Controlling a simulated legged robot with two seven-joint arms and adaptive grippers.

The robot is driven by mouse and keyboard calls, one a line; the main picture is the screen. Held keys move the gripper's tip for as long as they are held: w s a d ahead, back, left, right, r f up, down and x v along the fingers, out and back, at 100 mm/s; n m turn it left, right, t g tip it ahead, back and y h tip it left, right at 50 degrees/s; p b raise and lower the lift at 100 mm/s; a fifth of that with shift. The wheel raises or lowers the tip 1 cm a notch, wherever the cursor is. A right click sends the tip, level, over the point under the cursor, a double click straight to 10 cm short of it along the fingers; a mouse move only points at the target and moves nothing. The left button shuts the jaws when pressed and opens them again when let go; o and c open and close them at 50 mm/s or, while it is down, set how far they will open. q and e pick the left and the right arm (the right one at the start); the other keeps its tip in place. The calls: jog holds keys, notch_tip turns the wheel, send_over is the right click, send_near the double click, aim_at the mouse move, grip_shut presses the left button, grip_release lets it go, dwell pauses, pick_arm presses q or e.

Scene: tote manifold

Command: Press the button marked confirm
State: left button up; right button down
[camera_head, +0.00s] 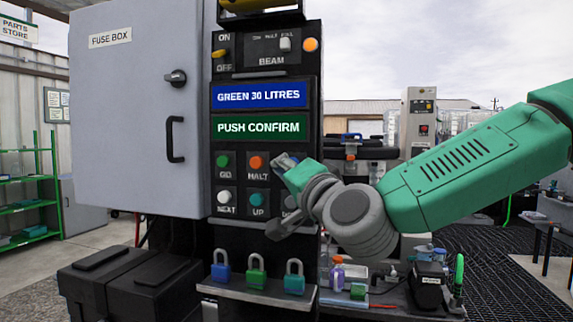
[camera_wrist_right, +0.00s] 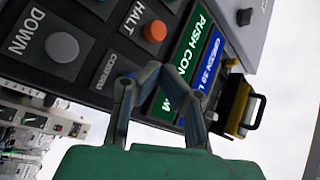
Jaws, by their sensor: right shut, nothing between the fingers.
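The dark control panel (camera_head: 265,75) carries a green button (camera_head: 223,161) marked GO, an orange button (camera_head: 256,162) marked HALT and a green screen (camera_head: 260,128) reading PUSH CONFIRM. In the wrist view a CONFIRM label (camera_wrist_right: 104,71) shows beside the HALT button (camera_wrist_right: 155,31). The confirm button itself is hidden behind my gripper in both views. My right gripper (camera_head: 287,163) is shut and empty, its tips just right of HALT. In the wrist view its closed fingers (camera_wrist_right: 152,72) lie over the confirm spot; I cannot tell whether they touch. My left gripper is not in view.
Below are a white button (camera_head: 224,196), a teal UP button (camera_head: 257,198) and a DOWN button (camera_wrist_right: 62,47). A grey fuse box (camera_head: 135,110) adjoins on the left. A shelf with padlocks (camera_head: 256,272) juts out underneath. A blue screen (camera_head: 260,96) reads GREEN 30 LITRES.

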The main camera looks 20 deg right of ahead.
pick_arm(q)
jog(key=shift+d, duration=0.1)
pick_arm(e)
jog(key=shift+w+d, duration=0.4)
jog(key=shift+d, duration=0.05)
dwell(0.4)
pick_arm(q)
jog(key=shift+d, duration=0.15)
pick_arm(e)
jog(key=shift+d, duration=0.2)
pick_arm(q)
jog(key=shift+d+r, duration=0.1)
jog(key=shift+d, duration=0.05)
pick_arm(e)
jog(key=shift+d, duration=0.3)
jog(key=shift+a, duration=0.25)
jog(key=shift+w, duration=0.1)
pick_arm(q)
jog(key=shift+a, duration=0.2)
pick_arm(e)
jog(key=shift+w+r, duration=0.1)
jog(key=shift+w, duration=0.1)
